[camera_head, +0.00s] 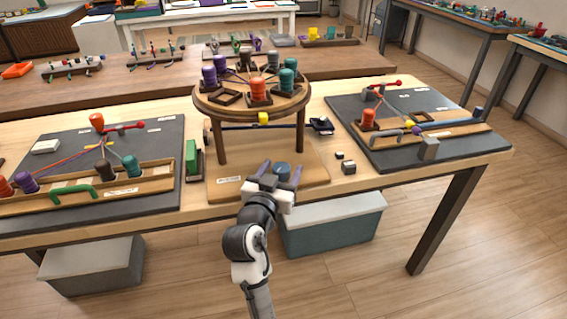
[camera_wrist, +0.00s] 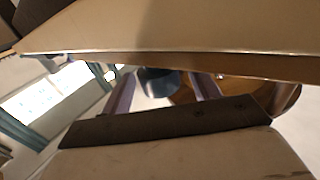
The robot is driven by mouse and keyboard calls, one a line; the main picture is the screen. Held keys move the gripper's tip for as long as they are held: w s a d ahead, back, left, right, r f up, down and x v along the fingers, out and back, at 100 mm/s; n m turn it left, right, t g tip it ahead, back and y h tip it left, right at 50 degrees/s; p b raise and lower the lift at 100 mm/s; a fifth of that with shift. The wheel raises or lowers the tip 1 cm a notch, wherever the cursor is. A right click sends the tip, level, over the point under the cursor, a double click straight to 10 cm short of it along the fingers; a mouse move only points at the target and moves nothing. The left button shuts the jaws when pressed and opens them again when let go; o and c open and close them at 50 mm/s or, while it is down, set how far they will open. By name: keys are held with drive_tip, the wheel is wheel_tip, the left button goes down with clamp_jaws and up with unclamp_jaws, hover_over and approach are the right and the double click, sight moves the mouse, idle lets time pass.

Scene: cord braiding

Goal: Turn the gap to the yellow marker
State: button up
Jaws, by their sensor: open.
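A round wooden braiding disc (camera_head: 203,103) stands on legs at the middle of the table. It carries purple, orange and teal spools, with cords meeting near its centre. An empty dark square frame (camera_head: 228,98), which looks like the gap, is at its front left. The yellow marker (camera_head: 263,119) is under the front rim, below the orange spool (camera_head: 258,89). My gripper (camera_head: 281,166) is open, its purple fingers spread low before the stand, below the disc. A blue round piece (camera_head: 282,172) shows between the fingers, also in the wrist view (camera_wrist: 160,82); I cannot tell if they touch it.
Dark mats with cord boards lie on the left (camera_head: 150,141) and right (camera_head: 350,105). A green block (camera_head: 191,160) stands left of the wooden base (camera_head: 222,190). Small blocks (camera_head: 348,167) lie to its right. Grey bins are under the table.

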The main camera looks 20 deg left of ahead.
drive_tip(key=shift+w, duration=1.15)
drive_tip(key=c, duration=1)
